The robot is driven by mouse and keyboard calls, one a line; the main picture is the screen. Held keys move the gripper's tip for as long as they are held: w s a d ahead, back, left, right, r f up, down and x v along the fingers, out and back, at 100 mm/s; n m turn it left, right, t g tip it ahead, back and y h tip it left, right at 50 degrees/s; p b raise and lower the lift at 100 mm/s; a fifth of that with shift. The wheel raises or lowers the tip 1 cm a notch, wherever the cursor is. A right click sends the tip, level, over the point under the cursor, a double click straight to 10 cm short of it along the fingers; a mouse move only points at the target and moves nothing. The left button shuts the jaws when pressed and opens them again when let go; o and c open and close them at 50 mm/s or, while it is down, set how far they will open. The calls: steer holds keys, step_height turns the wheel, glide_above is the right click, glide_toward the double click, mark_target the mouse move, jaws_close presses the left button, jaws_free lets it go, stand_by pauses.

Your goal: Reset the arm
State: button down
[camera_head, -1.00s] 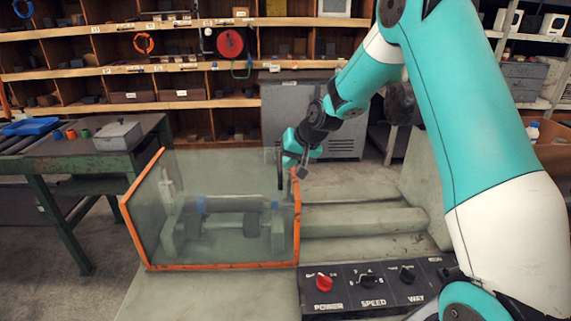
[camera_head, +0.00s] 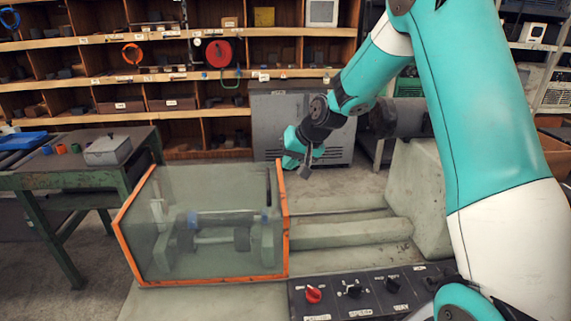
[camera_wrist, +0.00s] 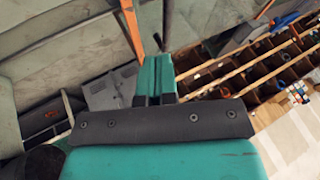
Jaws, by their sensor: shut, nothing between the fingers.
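My arm reaches in from the right in the head view. My gripper (camera_head: 305,168) hangs just above and to the right of the upper right corner of an orange-framed clear guard box (camera_head: 286,222). It is shut and empty. In the wrist view my gripper (camera_wrist: 155,62) shows its teal fingers together, with an orange frame edge close to their left. Inside the guard box, behind the clear panel, a pipe-like part (camera_head: 222,218) lies horizontally between supports. I cannot tell whether the gripper touches the frame.
A control panel (camera_head: 370,290) with a red knob and dark knobs stands in front. A green workbench (camera_head: 75,180) with a grey box (camera_head: 108,150) is at left. Wooden shelves (camera_head: 150,77) line the back wall. A grey cabinet (camera_head: 268,125) stands behind my gripper.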

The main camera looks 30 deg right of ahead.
steer(key=shift+v, duration=0.9)
steer(key=s+a+r+n+g+y+b, duration=0.1)
steer(key=s+a+r+n+g+b, duration=0.15)
steer(key=s+a, duration=0.55)
steer(key=s+a+r+n+g+y+b, duration=0.1)
steer(key=s+a+n, duration=0.2)
steer(key=s+a, duration=0.4)
steer(key=s+a+n+g+b, duration=0.1)
steer(key=s+a+n, duration=0.1)
steer(key=s, duration=0.7)
steer(key=s+a+n+g+b, duration=0.1)
steer(key=s+a+n, duration=0.2)
steer(key=s, duration=0.6)
steer(key=shift+f+g+h, duration=0.35)
steer(key=shift+f+h, duration=0.05)
steer(key=shift+f, duration=0.1)
steer(key=shift+s, duration=0.1)
